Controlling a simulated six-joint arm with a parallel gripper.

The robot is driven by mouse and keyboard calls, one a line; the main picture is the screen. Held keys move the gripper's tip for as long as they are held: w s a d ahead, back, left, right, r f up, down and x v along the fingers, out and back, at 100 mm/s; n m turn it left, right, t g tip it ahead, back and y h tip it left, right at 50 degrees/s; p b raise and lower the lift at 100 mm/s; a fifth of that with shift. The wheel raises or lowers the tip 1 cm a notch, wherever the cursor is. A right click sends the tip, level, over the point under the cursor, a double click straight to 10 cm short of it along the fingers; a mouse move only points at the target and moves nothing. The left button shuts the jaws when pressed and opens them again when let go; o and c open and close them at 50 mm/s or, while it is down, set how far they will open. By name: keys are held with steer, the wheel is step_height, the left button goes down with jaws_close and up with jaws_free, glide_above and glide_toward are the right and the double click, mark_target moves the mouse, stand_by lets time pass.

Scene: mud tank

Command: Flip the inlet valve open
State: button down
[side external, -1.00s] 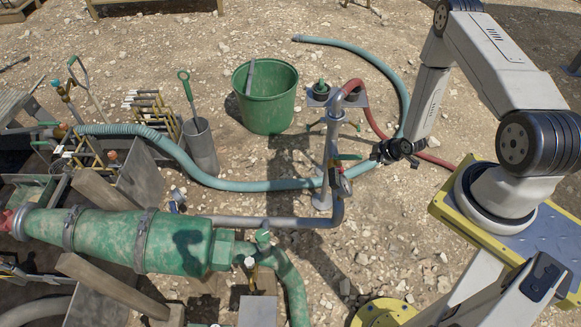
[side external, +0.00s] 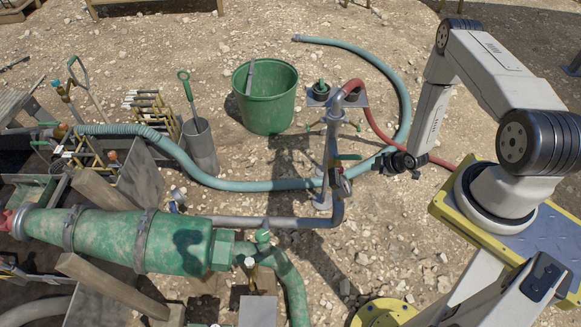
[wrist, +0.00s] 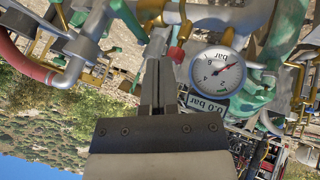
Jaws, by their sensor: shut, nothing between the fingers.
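In the wrist view the shut fingers (wrist: 158,62) point at the pipework, close to a red-orange fitting (wrist: 177,52). A round pressure gauge (wrist: 215,71) with a "0.0 bar" tag is right of the fingers. The lever is not clearly identifiable there.
A red hose (side external: 378,125) and a pale teal hose (side external: 270,185) run around the pipe. A green bucket (side external: 265,110) stands behind it. A green hydrocyclone body (side external: 120,240) lies at the left front. Open gravel (side external: 400,225) lies below the gripper.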

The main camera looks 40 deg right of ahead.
mark_target(347, 157)
steer(key=w+d+f, duration=0.3)
steer(key=w+f, duration=0.4)
steer(key=w, duration=0.1)
steer(key=shift+w+d+f, duration=0.2)
steer(key=shift+w+f, duration=0.05)
steer(key=shift+f, duration=0.05)
stand_by(0.6)
